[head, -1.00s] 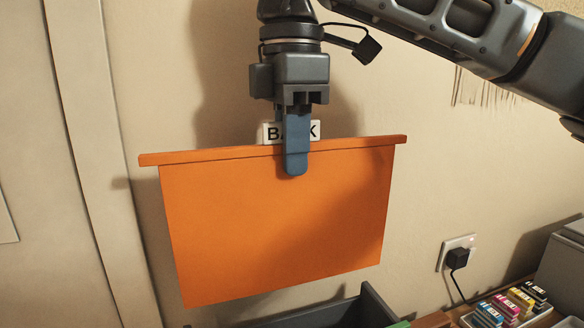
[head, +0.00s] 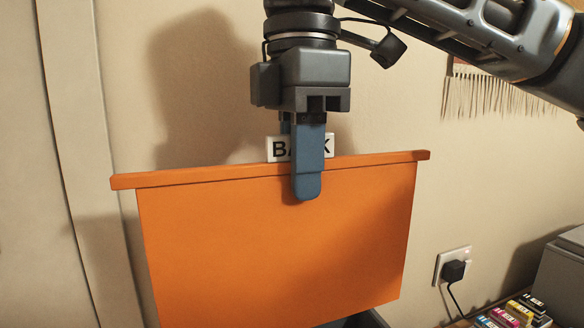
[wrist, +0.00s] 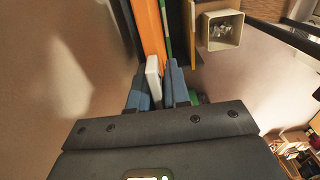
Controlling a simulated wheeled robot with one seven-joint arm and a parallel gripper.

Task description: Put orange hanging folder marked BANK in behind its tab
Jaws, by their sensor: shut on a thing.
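The orange hanging folder (head: 280,245) hangs upright from my gripper (head: 306,180) in the head view. Its top bar tilts slightly, the right end higher. A white label (head: 278,149) stands on the top bar, partly hidden behind a blue finger; B and part of the other letters show. My gripper is shut on the folder's top edge at about its middle. In the wrist view the folder (wrist: 150,35) is an orange strip above the blue fingertips (wrist: 160,85), with the white label between them. The folder's lower edge is partly cut off in the head view.
A dark grey box edge (head: 365,320) shows below the folder. Ink cartridges (head: 515,312) and a grey machine (head: 562,270) stand at the lower right. A plugged socket (head: 453,268) is on the wall. A small tray (wrist: 221,30) shows in the wrist view.

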